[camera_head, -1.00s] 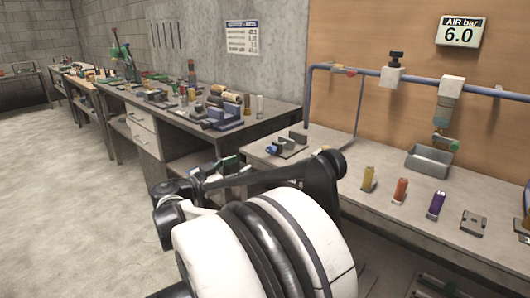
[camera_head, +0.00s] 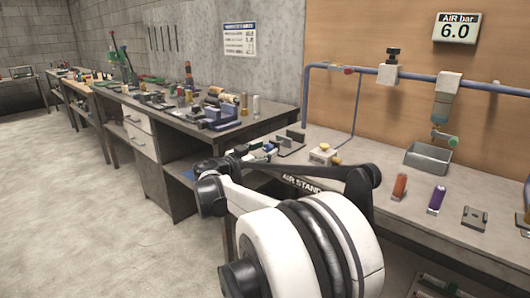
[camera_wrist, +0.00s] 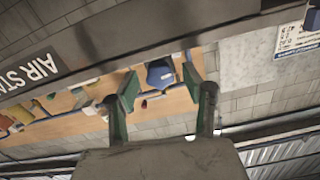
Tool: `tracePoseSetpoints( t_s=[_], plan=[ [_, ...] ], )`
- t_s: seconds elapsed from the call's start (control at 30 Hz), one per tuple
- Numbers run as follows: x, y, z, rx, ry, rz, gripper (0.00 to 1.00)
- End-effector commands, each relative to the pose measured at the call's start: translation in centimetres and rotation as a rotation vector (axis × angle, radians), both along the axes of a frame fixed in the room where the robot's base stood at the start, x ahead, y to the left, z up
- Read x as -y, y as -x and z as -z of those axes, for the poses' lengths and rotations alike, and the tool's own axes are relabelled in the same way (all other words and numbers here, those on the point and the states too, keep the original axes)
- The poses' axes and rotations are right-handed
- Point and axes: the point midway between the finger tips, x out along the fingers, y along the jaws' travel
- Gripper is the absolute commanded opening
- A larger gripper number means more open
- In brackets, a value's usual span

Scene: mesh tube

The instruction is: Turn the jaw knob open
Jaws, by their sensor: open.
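The vise-like fixture with two grey upright jaws (camera_head: 290,139) sits on the near bench's left end. In the wrist view its blue knob (camera_wrist: 160,74) shows between my gripper's fingertips (camera_wrist: 161,80), with a visible gap on each side. My gripper is open, with green-padded fingers either side of the knob in the picture. I cannot tell how far the fingertips are from the knob in depth. In the head view my arm and wrist cover most of the gripper and part of the knob.
The near bench (camera_head: 345,152) has a yellow-knobbed block (camera_head: 322,154), an orange cylinder (camera_head: 399,187), a purple cylinder (camera_head: 437,200) and a grey tray (camera_head: 428,158). A blue air pipe (camera_head: 330,67) runs above. The left bench (camera_head: 265,125) holds several tools.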

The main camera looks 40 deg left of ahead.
Motion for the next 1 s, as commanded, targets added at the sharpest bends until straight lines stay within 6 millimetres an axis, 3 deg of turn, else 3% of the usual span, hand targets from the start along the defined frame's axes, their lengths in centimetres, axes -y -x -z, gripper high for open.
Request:
tracePoseSetpoints(
  t_s=[0.27, 0.6, 1.0],
  plan=[
    [0.02, -0.16, -0.02, 0.000, 0.000, 0.000, 0.45],
    [0.02, -0.15, -0.01, 0.000, 0.000, 0.001, 0.01],
    [0.01, -0.15, -0.08, -0.004, 0.086, 0.001, 0.00]
  ],
)
